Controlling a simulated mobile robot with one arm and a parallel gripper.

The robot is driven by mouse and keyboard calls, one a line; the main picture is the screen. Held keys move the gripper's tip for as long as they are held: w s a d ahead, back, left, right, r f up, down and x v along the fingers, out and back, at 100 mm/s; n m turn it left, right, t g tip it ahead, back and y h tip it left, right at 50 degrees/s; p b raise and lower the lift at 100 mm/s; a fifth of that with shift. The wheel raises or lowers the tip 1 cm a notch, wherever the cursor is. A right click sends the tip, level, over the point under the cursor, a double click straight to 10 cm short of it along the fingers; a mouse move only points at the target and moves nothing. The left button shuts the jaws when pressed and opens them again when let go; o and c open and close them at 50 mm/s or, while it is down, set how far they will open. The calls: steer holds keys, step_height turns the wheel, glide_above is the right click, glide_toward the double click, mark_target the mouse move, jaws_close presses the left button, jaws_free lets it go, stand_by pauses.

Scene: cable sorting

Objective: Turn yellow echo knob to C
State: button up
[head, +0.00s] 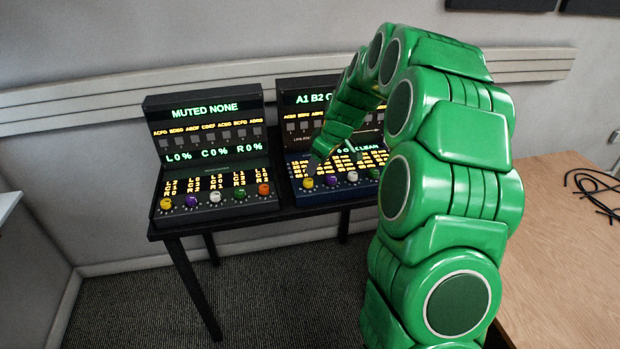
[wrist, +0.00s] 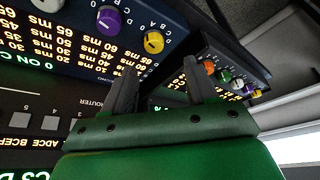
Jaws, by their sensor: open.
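The yellow echo knob (head: 307,183) is the leftmost knob on the right-hand console (head: 335,190), whose panel lists values in ms. In the wrist view the yellow knob (wrist: 154,42) appears upside down with letters A to D around it; I cannot tell which letter it points to. My gripper (wrist: 160,66) is open and empty, its two dark fingers apart, with the knob just beyond the fingertips. In the head view my gripper (head: 318,160) hangs in front of the right-hand console, close above the yellow knob, its jaws small there.
A purple knob (head: 330,181) and a white knob (head: 352,177) sit beside the yellow one. The left console (head: 215,170) has its own row of coloured knobs. Both consoles stand on a dark table (head: 290,213). A wooden table (head: 560,250) with a black cable (head: 597,190) is at right.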

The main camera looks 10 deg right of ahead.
mark_target(308, 180)
steer(key=shift+w+d+x, duration=0.1)
steer(key=shift+w+x, duration=0.05)
steer(key=shift+x, duration=1.3)
steer(key=shift+w+d+x, duration=0.1)
steer(key=shift+x, duration=1.3)
steer(key=shift+w+d+x, duration=0.1)
steer(key=shift+w+x, duration=0.05)
steer(key=shift+x, duration=1.3)
steer(key=shift+r, duration=0.1)
steer(key=shift+c, duration=0.5)
steer(key=c, duration=0.9)
